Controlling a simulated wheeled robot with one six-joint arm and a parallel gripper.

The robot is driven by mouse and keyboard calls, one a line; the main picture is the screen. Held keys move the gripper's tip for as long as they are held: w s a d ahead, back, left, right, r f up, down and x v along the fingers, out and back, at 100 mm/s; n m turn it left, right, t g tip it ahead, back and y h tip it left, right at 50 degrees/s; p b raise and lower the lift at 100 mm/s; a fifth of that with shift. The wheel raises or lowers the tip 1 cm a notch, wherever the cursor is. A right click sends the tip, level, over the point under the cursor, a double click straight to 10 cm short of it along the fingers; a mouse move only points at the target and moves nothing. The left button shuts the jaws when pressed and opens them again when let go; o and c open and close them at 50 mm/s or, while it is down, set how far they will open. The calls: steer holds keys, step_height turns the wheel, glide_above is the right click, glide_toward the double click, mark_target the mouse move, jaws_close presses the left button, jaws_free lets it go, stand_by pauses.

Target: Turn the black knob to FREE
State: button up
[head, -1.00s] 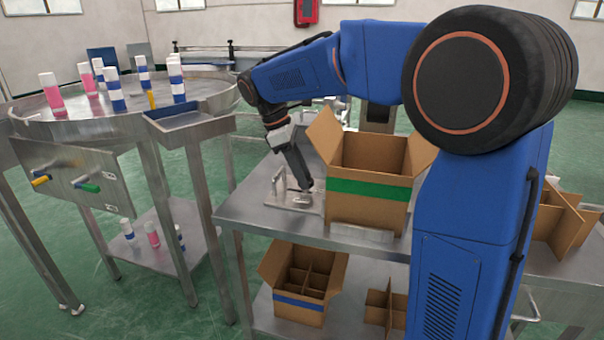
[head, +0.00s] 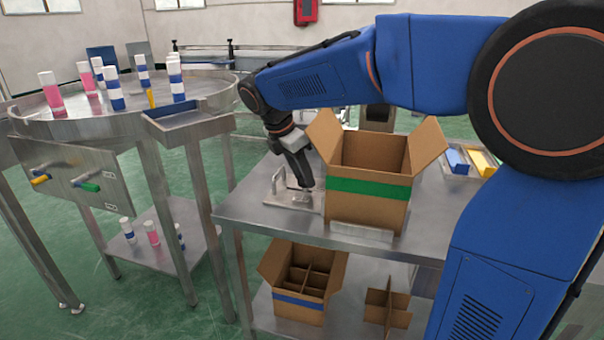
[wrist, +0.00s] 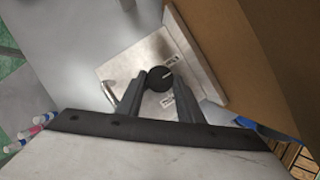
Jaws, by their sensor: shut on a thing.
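The black knob (wrist: 158,79) sits on a metal plate (wrist: 143,58) in the wrist view, with a light pointer mark on its upper right. Small white labels lie on the plate by the pointer and below the knob, too small to read. My gripper (wrist: 158,90) has a finger on either side of the knob and is shut on it.
An open cardboard box (head: 368,190) with a green band stands close to the right of my gripper. A metal handle (head: 277,181) rises from the plate's left side. A round steel table (head: 120,122) with several bottles is at the left.

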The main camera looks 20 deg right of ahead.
stand_by(0.3)
steer(key=o, duration=1.1)
steer(key=shift+c, duration=0.2)
steer(key=shift+r, duration=0.1)
steer(key=v, duration=1.7)
steer(key=shift+s+r, duration=0.15)
